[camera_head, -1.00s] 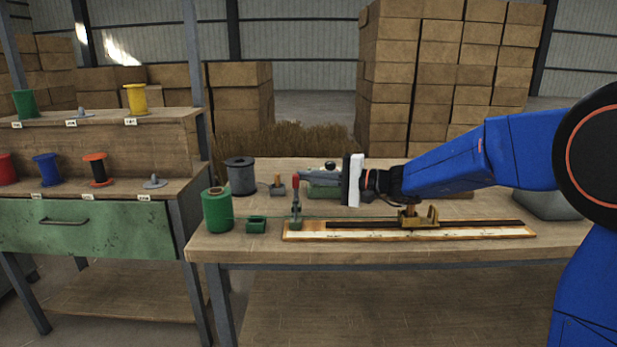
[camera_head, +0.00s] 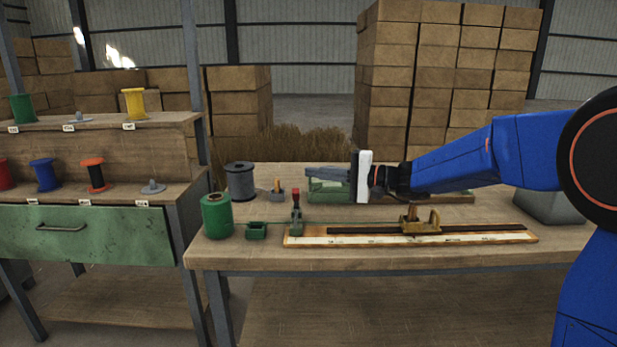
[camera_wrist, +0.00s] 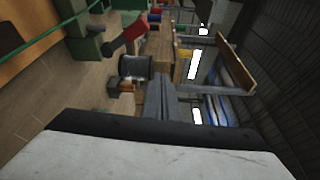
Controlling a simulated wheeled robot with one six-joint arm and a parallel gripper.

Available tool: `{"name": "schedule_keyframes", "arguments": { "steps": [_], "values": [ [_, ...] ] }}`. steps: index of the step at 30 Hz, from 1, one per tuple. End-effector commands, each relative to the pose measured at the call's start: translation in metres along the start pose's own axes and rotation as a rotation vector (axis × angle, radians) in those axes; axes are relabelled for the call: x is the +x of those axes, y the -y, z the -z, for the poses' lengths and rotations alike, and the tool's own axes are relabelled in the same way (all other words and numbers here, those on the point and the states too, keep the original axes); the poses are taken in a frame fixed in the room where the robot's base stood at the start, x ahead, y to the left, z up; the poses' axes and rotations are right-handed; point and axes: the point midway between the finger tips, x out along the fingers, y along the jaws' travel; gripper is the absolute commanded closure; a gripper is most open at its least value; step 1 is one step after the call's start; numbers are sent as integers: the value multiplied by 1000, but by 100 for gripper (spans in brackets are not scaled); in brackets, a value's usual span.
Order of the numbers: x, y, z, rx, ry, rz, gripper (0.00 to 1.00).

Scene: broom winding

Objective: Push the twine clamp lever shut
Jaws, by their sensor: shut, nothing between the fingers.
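The twine clamp (camera_head: 296,215) stands at the left end of the wooden board on the workbench. Its red-tipped lever (camera_head: 295,197) points up and also shows large in the wrist view (camera_wrist: 128,34). Green twine (camera_head: 340,221) runs from the green spool (camera_head: 216,216) past the clamp to the brass carriage (camera_head: 421,222) on the board. My gripper (camera_head: 308,173) is shut and empty. In the head view it appears just above and right of the lever, pointing left; in the wrist view its fingers (camera_wrist: 166,95) are apart from the lever.
A small green block (camera_head: 256,231) sits between the spool and the board. A grey spool (camera_head: 240,182) and a small holder (camera_head: 275,193) stand behind. A green tray (camera_head: 328,190) lies behind the board, with a grey bin (camera_head: 548,207) at right.

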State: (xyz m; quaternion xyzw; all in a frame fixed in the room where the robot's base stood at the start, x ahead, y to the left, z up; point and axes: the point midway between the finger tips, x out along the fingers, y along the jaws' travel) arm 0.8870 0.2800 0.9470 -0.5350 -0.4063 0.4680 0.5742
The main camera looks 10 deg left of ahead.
Motion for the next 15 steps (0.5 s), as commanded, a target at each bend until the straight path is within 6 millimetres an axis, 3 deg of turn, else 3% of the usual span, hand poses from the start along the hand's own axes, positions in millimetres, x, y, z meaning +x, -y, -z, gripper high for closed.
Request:
{"name": "schedule_keyframes", "arguments": {
  "steps": [9, 15],
  "values": [
    [-52, -12, 4, 2, -2, 0, 100],
    [-72, -16, 6, 0, -1, 1, 100]
  ]
}}
